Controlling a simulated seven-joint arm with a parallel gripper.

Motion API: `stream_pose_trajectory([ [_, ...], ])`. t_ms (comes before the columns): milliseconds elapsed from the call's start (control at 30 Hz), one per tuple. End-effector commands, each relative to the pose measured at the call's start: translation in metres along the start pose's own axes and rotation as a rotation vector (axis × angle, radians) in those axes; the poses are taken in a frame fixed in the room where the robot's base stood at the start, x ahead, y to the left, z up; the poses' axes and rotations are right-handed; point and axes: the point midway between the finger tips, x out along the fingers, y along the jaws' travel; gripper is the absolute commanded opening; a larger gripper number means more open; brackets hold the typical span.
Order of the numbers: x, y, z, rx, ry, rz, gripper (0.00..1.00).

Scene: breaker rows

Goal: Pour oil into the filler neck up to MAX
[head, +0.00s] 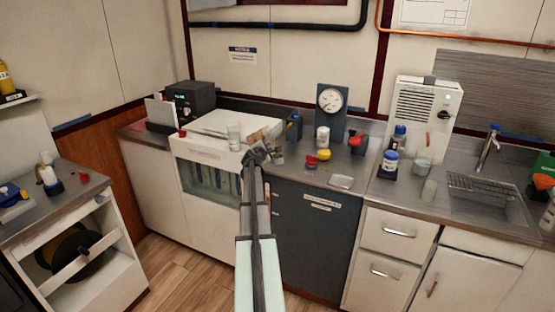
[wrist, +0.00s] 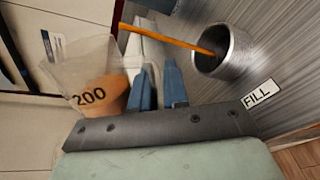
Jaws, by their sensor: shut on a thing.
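My gripper (wrist: 158,84) is shut on a clear beaker (wrist: 88,78) marked 200, seen tilted on the left of the wrist view. Orange-brown oil (wrist: 113,92) lies in the beaker. A thin orange stream (wrist: 170,41) runs from the beaker's side into the open mouth of a metal filler neck (wrist: 226,58). A FILL label (wrist: 259,95) is beside the neck. In the head view my gripper (head: 260,152) is over the counter's front edge, with the brownish beaker (head: 270,131) at it. The neck is not clear there. I cannot see a MAX mark.
A white unit with a glass front (head: 208,178) stands left of my gripper, with a clear cup (head: 234,135) on top. A sink (head: 490,205) is far right.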

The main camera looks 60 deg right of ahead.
Motion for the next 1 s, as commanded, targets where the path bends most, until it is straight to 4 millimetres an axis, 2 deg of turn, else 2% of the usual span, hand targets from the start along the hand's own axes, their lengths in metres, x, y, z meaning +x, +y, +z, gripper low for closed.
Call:
stream_pose_trajectory([
  [1000,0.0000,0.0005,-0.0033,0.057,0.016,0.008,0.00],
])
